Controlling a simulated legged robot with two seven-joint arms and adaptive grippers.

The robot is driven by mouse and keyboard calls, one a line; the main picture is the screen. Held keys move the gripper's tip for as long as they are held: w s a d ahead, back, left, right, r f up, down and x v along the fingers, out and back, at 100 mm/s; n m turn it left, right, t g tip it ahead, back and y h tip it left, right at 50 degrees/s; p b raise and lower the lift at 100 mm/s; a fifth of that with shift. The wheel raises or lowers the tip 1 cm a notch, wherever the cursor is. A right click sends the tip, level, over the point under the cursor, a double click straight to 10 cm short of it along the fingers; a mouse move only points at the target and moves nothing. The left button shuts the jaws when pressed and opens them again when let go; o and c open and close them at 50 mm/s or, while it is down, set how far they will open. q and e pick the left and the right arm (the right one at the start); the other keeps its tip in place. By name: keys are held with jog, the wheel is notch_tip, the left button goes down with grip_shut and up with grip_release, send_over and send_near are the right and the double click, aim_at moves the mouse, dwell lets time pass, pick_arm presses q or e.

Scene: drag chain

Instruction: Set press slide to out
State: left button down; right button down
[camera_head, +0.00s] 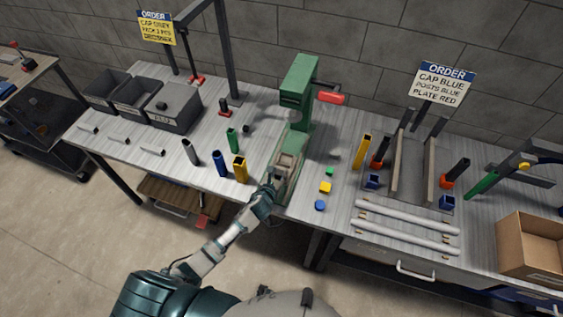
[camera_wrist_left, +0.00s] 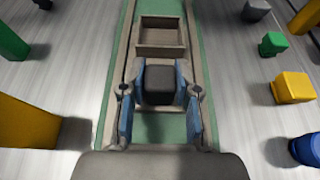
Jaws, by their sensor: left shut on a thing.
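The green press (camera_head: 297,90) stands on the table with a red handle (camera_head: 332,97) on its right side. Its slide (camera_head: 285,164), a grey-brown tray with a square pocket, lies on the green base and also shows in the left wrist view (camera_wrist_left: 162,38). My left gripper (camera_head: 266,192) is at the front end of the base. In the left wrist view its blue fingers (camera_wrist_left: 160,100) are closed on the dark block-shaped knob (camera_wrist_left: 159,80) at the slide's near end. My right gripper is not in view.
Yellow (camera_head: 240,169), blue (camera_head: 219,163) and green (camera_head: 232,139) tubes stand left of the press. Small green, yellow (camera_head: 325,187) and blue (camera_head: 320,205) pieces lie to its right. Grey bins (camera_head: 175,108) stand at the left; a cardboard box (camera_head: 530,247) is at the far right.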

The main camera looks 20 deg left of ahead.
pick_arm(q)
jog(key=s+p, duration=0.1)
jog(key=s, duration=0.2)
jog(key=s+p, duration=0.1)
jog(key=s, duration=0.2)
jog(key=shift+s+f+p, duration=0.2)
jog(key=shift+s+p, duration=0.2)
jog(key=shift+s+a+f, duration=0.1)
jog(key=shift+s, duration=0.5)
jog(key=shift+f, duration=0.15)
jog(key=c, duration=0.8)
grip_release()
jog(key=shift+c, duration=0.2)
jog(key=shift+w+r, duration=0.1)
jog(key=shift+r, duration=0.1)
